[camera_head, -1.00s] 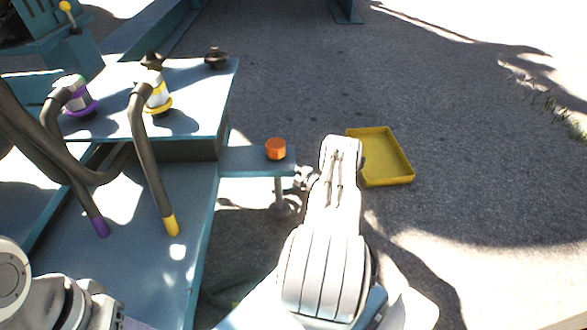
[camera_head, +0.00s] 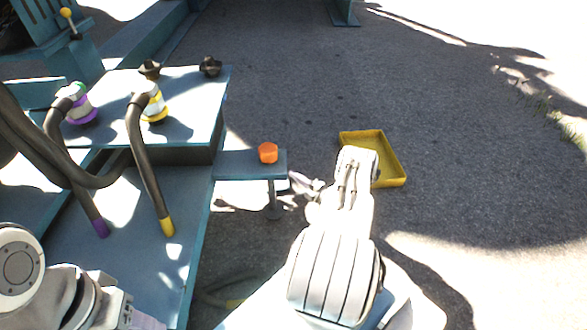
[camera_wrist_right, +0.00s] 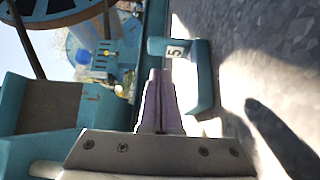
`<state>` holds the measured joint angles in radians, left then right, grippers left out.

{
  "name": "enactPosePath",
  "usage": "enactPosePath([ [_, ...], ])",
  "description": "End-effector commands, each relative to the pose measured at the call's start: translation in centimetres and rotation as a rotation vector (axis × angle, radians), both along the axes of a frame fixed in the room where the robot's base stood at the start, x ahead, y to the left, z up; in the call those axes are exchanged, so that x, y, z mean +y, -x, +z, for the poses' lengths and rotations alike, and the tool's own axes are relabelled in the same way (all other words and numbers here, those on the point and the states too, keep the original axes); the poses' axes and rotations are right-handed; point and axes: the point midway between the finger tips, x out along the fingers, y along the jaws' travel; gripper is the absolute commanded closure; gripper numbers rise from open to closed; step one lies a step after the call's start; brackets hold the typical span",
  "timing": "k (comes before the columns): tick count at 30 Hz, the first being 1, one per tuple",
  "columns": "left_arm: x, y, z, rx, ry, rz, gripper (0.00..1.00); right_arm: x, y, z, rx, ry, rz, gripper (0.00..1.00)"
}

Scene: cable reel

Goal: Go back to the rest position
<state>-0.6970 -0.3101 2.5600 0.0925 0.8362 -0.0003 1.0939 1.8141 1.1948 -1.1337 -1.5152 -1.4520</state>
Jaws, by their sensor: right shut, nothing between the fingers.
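My right gripper (camera_head: 297,181) is shut and empty. It points left, just right of the small blue side shelf (camera_head: 235,165) that carries an orange cap (camera_head: 268,153). In the right wrist view its pale purple fingers (camera_wrist_right: 160,98) lie together with nothing between them. My left arm shows at the bottom left of the head view. Only the start of its left gripper (camera_head: 147,319) shows at the lower edge, so its fingertips are hidden.
A yellow tray (camera_head: 392,184) lies on the ground behind my right forearm. The asphalt at right is clear.

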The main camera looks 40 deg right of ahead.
Motion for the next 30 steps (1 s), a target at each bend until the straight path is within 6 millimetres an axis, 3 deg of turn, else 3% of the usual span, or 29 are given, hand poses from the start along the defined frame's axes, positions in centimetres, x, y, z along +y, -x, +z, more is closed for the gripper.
enactPosePath([
  [13, 0.0, 0.0, 0.7, 0.0, 0.0, 0.0, 0.5, 0.7, 0.6, 0.2, 0.0, -0.001, 0.01, 1.0],
  [22, 0.0, 0.0, 5.8, 0.0, 0.0, 0.0, 0.5, 0.6, 0.6, 5.4, 0.0, -0.001, 0.01, 1.0],
  [30, 0.0, 0.0, 8.6, 0.0, 0.0, 0.0, 0.5, 0.6, 0.6, 8.1, 0.001, -0.001, 0.009, 1.0],
])
